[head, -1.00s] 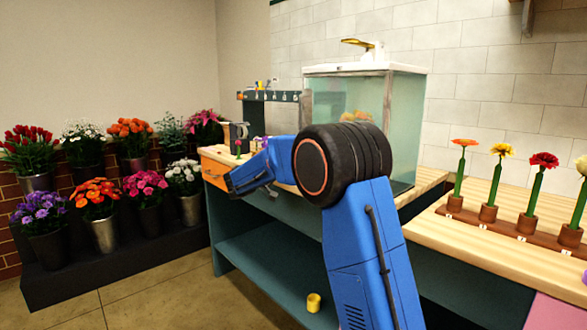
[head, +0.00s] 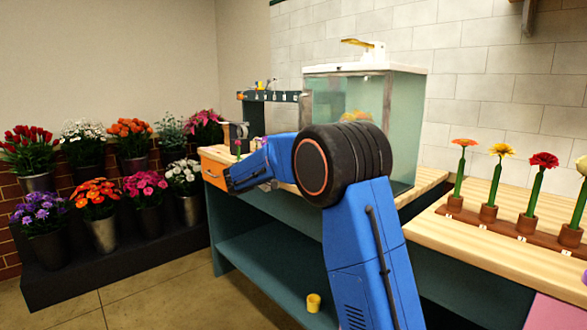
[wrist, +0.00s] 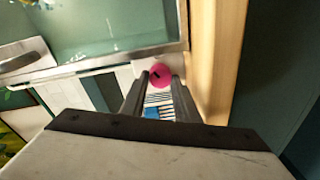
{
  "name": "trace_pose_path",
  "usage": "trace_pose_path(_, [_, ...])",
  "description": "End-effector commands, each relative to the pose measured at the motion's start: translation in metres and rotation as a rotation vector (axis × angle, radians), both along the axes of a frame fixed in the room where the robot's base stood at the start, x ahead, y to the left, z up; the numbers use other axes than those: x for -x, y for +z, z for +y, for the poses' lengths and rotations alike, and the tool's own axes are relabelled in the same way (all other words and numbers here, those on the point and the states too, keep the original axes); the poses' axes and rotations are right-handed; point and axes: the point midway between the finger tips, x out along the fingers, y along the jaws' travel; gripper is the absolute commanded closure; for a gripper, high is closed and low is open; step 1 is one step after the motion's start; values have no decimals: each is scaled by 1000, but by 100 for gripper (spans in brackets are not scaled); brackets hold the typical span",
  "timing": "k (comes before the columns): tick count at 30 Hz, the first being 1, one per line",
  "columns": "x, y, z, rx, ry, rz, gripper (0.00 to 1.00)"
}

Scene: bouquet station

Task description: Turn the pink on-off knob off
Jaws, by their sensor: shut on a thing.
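The pink knob (wrist: 160,75) shows in the wrist view between the tips of my two dark fingers, below the metal-framed edge of the tank. My gripper (wrist: 160,80) is shut on it, one finger at each side. A short dark mark shows on the knob's face. In the head view my blue arm (head: 275,160) reaches left over the workbench; the knob and fingertips cannot be made out there.
A glass tank (head: 400,130) with a gold tap (head: 357,43) stands on the wooden workbench (head: 425,182). A flower rack (head: 515,225) is on the right; potted bouquets (head: 100,205) stand at the left. A yellow cup (head: 313,302) sits low beneath the bench.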

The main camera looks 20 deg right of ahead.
Motion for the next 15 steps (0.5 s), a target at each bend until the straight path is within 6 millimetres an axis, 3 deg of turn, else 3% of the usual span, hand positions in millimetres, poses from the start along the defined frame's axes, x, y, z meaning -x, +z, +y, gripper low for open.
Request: trace_pose_path(15, [-1,-1,1,165,2,462,94])
